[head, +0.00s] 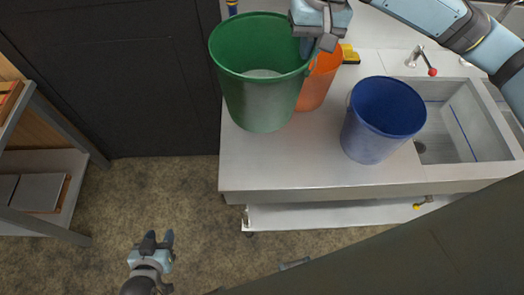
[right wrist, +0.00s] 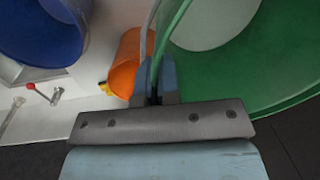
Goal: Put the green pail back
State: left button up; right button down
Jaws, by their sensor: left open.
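The green pail (head: 262,98) is upright, empty as far as I can see, over the left end of the steel counter (head: 300,165). It looks larger than the other pails, and I cannot tell whether its base touches the counter. My right gripper (head: 318,42) is at the pail's right rim. In the right wrist view, my right gripper's fingers (right wrist: 157,85) are close together with the rim of the green pail (right wrist: 275,75) between them. My left gripper (head: 155,243) is open and empty, low over the floor, away from the counter.
An orange pail (head: 318,85) stands partly hidden behind the green one. A blue pail (head: 378,128) stands beside the sink (head: 455,130), which has a red-tipped tap (head: 425,62). A yellow item (head: 350,54) lies at the back. A shelf rack (head: 50,200) is at left; the counter's front is clear.

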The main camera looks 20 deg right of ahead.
jog(key=shift+s+r+m+b, duration=0.3)
jog(key=shift+s+r+b, duration=0.2)
jog(key=shift+r+b, duration=0.25)
jog(key=shift+s+r, duration=0.2)
jog(key=shift+r, duration=0.2)
jog(key=shift+f, duration=0.3)
pick_arm(q)
notch_tip(320, 180, down, 2)
jog(key=shift+s+f, duration=0.15)
jog(key=shift+f, duration=0.1)
pick_arm(e)
notch_tip(320, 180, down, 19)
jog(key=shift+f, duration=0.15)
